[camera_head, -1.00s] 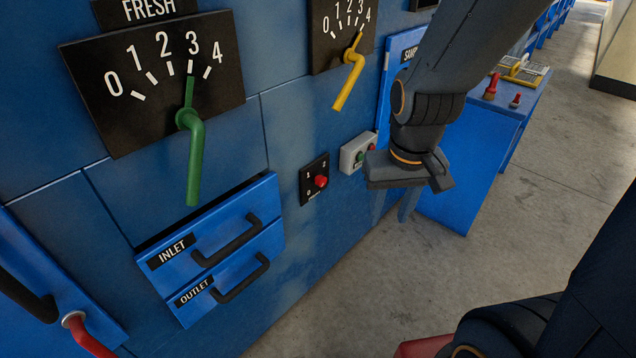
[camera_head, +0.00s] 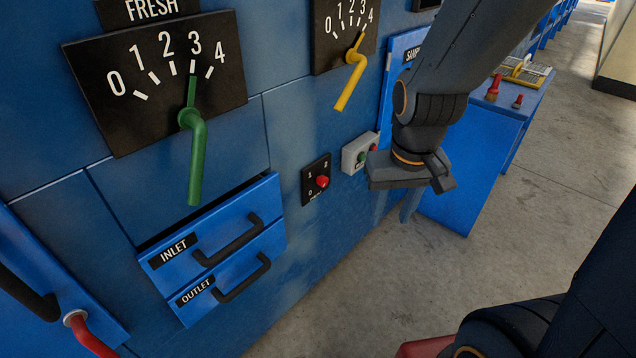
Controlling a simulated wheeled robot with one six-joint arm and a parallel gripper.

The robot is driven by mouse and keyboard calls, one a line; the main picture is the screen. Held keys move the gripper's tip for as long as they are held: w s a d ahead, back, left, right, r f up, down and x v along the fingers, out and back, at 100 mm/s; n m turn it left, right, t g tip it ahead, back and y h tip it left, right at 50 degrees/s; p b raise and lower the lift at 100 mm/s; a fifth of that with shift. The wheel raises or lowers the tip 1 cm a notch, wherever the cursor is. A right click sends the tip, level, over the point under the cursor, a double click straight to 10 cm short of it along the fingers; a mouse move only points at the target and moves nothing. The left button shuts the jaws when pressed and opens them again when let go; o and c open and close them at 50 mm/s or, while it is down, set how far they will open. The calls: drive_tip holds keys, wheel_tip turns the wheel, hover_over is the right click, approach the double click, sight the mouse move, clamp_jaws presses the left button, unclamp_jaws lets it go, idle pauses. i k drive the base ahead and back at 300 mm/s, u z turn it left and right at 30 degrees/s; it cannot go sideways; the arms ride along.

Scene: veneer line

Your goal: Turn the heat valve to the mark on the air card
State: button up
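A green valve handle (camera_head: 194,150) sits on a black 0–4 scale plate (camera_head: 110,105) labelled FRESH, its pointer close to 3. A yellow valve handle (camera_head: 351,80) sits on a second black scale plate (camera_head: 326,52), its pointer near 3 to 4; its label is cut off by the top edge. No heat label and no readable air card show. My gripper (camera_head: 411,205) hangs at the end of the arm, right of the small switch boxes and away from both valve handles. Its fingers are mostly hidden, and I see nothing held.
Two blue drawers, INLET (camera_head: 215,232) and OUTLET (camera_head: 240,290), stick out below the green handle. A black switch plate (camera_head: 310,176) and a grey button box (camera_head: 352,158) are on the wall. A blue bench (camera_head: 485,150) stands behind my gripper. A red handle (camera_head: 92,340) is lower left.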

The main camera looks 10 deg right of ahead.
sight(322, 180)
drive_tip(key=u, duration=2.3)
drive_tip(key=k, duration=0.95)
drive_tip(key=z, duration=0.5)
